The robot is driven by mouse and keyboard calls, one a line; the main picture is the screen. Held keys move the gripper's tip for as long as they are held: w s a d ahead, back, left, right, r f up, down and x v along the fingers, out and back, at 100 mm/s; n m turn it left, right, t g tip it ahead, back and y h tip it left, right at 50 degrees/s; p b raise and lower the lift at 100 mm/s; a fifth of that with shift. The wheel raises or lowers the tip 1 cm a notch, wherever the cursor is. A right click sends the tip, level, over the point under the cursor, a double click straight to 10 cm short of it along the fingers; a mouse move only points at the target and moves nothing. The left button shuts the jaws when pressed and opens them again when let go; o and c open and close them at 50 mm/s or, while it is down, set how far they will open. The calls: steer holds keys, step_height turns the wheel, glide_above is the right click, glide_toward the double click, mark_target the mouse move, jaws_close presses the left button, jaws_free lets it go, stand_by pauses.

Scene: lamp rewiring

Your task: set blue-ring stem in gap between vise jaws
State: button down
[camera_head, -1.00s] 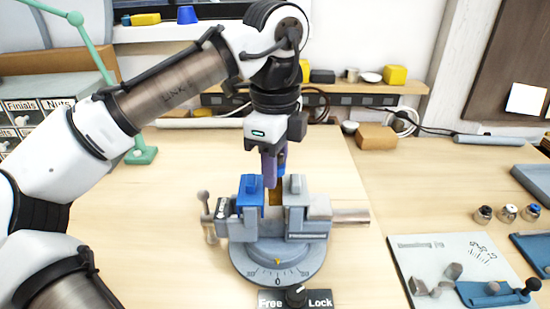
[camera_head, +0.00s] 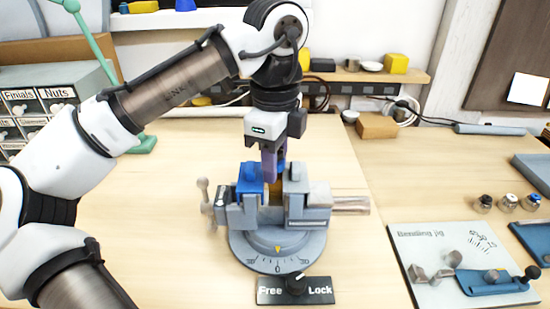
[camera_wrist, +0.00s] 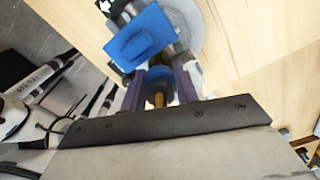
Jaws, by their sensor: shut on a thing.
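The vise (camera_head: 278,240) stands on the bench with a blue-covered left jaw (camera_head: 250,180) and a grey right jaw (camera_head: 296,187), a narrow gap between them. My gripper (camera_head: 272,163) points down just above the jaws, shut on the blue-ring stem. The stem's brass part (camera_head: 275,192) shows in the gap between the jaws; its lower end is hidden. In the wrist view the blue ring (camera_wrist: 160,98) sits between my purple fingers, with the blue jaw pad (camera_wrist: 140,40) close by. Whether the stem touches either jaw or the bottom of the gap is unclear.
A Free/Lock switch panel (camera_head: 295,290) is at the vise's front. The bending jig (camera_head: 450,260) and several small knobs (camera_head: 507,203) lie on the right. Drawers (camera_head: 38,110) stand at left. A cardboard box (camera_head: 377,126) is behind.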

steer(key=shift+f, duration=0.15)
steer(key=c, duration=1)
jaws_free()
step_height(320, 180, up, 14)
steer(key=shift+f+p, duration=0.1)
steer(key=shift+p, duration=0.65)
